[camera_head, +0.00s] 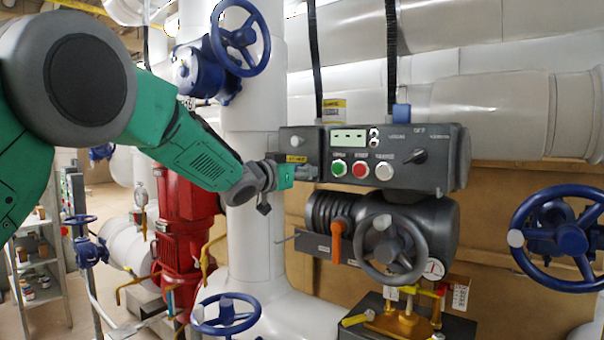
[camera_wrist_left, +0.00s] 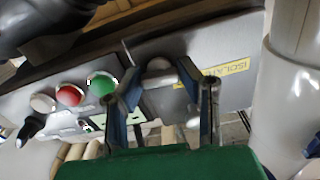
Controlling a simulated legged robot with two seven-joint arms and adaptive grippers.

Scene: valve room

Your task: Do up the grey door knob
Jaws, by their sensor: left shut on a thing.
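The grey door knob (camera_wrist_left: 158,66) sits on the face of a small grey box with a yellow label (camera_wrist_left: 225,70). In the left wrist view my left gripper (camera_wrist_left: 155,75) has one finger on each side of the knob and is shut on it. In the head view my left gripper (camera_head: 300,172) reaches the lower front of the grey box (camera_head: 312,140), and its fingers largely hide the knob there. My right gripper is in neither view.
A control panel (camera_head: 440,160) with green, red and white buttons adjoins the box on the right. Below it are an orange lever (camera_head: 338,238) and a grey handwheel (camera_head: 390,250). A white vertical pipe (camera_head: 248,220) stands left of the box. A blue handwheel (camera_head: 565,238) is at the right.

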